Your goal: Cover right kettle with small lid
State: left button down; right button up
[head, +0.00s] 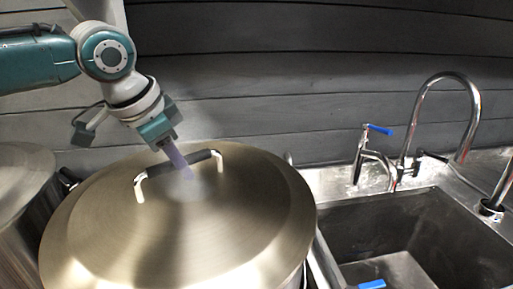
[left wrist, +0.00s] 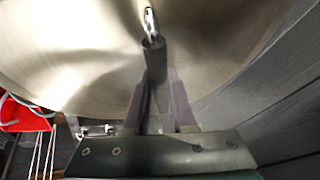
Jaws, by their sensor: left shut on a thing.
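A round, brushed-metal lid (head: 250,215) with a dark-gripped arched handle (head: 200,157) covers the top of the nearer, right kettle (head: 296,279). Only a little of that kettle's wall shows below the rim, and I cannot tell whether the lid rests fully on it. My left gripper (head: 178,158) reaches down from the upper left and is shut on the handle. In the left wrist view, the handle (left wrist: 154,58) runs between the two fingers of my left gripper (left wrist: 158,85), with the lid's surface (left wrist: 75,60) behind it. My right gripper is not in view.
A second kettle (head: 28,225) with a metal top stands close at the left edge. A steel sink (head: 410,235) with curved taps (head: 470,120) and a blue-handled valve (head: 378,129) is at the right. A dark panelled wall (head: 270,85) is close behind.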

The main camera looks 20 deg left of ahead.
pick_arm(q)
jog(key=shift+w+f, duration=0.15)
jog(key=shift+f, duration=0.3)
jog(key=c, duration=0.7)
grip_release()
jog(key=shift+f, duration=0.2)
jog(key=b+v, duration=0.1)
jog(key=v, duration=0.9)
jog(key=shift+r, duration=0.1)
